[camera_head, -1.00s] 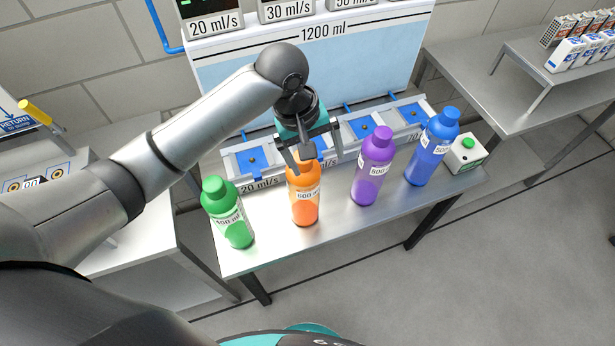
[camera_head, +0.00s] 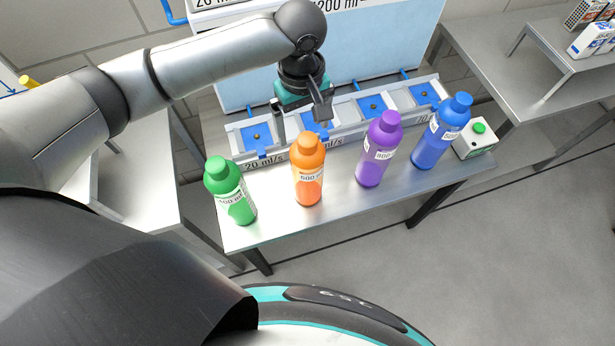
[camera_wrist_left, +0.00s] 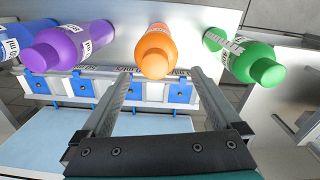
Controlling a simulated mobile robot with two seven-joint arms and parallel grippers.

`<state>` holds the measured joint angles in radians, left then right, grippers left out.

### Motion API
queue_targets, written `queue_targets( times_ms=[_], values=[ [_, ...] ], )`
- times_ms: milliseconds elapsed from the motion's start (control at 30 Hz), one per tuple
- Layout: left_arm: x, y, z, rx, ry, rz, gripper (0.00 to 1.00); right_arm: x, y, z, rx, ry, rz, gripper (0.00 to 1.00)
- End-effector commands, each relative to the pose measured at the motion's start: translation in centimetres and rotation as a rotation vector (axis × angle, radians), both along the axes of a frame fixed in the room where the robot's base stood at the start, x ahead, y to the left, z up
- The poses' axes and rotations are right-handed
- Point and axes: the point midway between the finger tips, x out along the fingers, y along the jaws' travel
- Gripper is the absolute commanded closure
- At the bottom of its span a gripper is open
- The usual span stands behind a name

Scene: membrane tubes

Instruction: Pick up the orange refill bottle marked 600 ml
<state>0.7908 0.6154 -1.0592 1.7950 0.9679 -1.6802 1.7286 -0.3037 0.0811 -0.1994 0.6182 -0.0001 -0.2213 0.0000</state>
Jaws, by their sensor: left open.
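The orange refill bottle (camera_head: 308,172), labelled 600 ml, stands upright on the metal table, between the green and purple bottles. My left gripper (camera_head: 301,125) is open and empty. In the head view it hangs behind the orange bottle, on the side of the tank. In the left wrist view the orange bottle (camera_wrist_left: 155,50) stands beyond the fingertips, roughly in line with the gap between the two fingers (camera_wrist_left: 160,75). The fingers do not appear to touch it. My right gripper is not in view.
A green bottle (camera_head: 229,190) stands left of the orange one; a purple bottle (camera_head: 377,150) and a blue bottle (camera_head: 440,132) stand right. Behind them is a row of blue-floored trays (camera_head: 372,105) under the tank. A box with a green button (camera_head: 475,141) sits at the table's right end.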

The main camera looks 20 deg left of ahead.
Motion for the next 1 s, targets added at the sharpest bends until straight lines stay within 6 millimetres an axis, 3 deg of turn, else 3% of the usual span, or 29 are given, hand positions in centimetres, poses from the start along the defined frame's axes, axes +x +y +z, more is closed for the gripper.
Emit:
queue_targets(
  times_ms=[167,500,767,1000],
  values=[
    [0.1,-0.1,-1.1,-0.001,0.001,-0.001,0.02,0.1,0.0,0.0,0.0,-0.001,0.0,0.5],
    [0.4,-0.6,-5.5,0.0,0.0,-0.001,0.02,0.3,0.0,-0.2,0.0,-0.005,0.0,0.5],
    [0.4,-0.6,-5.7,0.0,-0.001,-0.002,0.02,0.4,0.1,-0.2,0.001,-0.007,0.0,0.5],
    [0.4,-0.6,-5.7,0.0,-0.001,-0.002,0.29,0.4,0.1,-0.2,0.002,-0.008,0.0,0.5]
  ],
)
